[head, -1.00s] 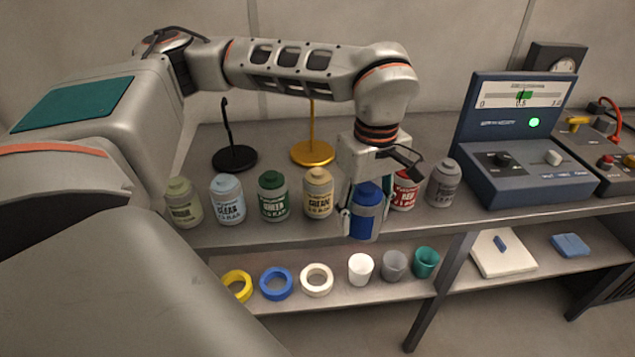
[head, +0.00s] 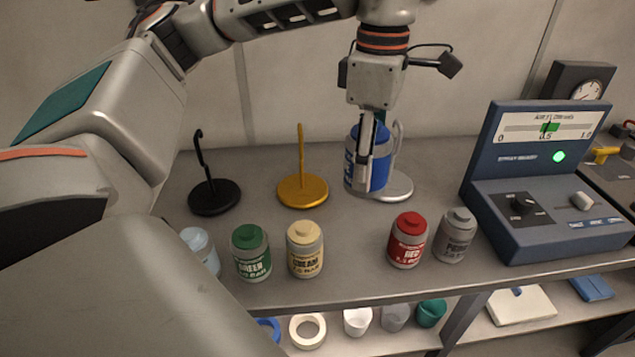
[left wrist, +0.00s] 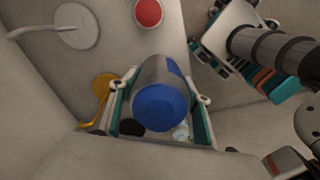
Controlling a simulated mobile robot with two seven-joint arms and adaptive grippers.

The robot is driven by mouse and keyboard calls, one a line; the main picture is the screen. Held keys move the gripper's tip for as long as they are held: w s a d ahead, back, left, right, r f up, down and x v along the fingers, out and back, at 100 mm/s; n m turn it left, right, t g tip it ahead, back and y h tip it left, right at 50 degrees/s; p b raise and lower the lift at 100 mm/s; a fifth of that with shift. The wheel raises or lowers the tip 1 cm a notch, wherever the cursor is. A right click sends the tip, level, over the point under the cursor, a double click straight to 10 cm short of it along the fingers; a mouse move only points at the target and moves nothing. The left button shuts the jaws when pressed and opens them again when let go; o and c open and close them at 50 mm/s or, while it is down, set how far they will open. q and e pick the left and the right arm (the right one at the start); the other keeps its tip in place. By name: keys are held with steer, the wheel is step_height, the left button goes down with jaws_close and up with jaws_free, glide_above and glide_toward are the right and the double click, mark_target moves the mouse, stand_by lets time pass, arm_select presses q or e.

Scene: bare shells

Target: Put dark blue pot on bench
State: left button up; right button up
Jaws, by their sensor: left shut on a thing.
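The dark blue pot (head: 379,168) is a jar with a blue cap and a blue band on a grey body. My left gripper (head: 366,172) is shut on it and holds it upright above the bench (head: 340,250), behind the row of pots. In the left wrist view the pot (left wrist: 162,100) sits between the two fingers (left wrist: 160,115), its blue cap toward the camera. The fingers hide part of the pot in the head view.
Green (head: 250,253), cream (head: 305,249), red (head: 408,240) and grey (head: 455,235) pots stand along the front, with a gap between cream and red. Black (head: 214,197), yellow (head: 303,190) and white (head: 395,186) stands are behind. A blue meter box (head: 545,180) is right.

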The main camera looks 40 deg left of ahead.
arm_select(q)
step_height(320, 180, down, 16)
steer(key=shift+s+r+b, duration=0.1)
steer(key=shift+b, duration=0.6)
step_height(320, 180, down, 4)
steer(key=shift+r, duration=0.25)
steer(key=shift+f, duration=0.25)
arm_select(e)
steer(key=f, duration=0.1)
steer(key=s+f, duration=0.1)
steer(key=shift+d+f, duration=0.2)
steer(key=shift+f, duration=0.15)
arm_select(q)
steer(key=shift+f, duration=0.1)
steer(key=o, duration=1.4)
steer(key=shift+c, duration=0.2)
arm_select(e)
steer(key=shift+s+f, duration=0.1)
steer(key=shift+f, duration=0.05)
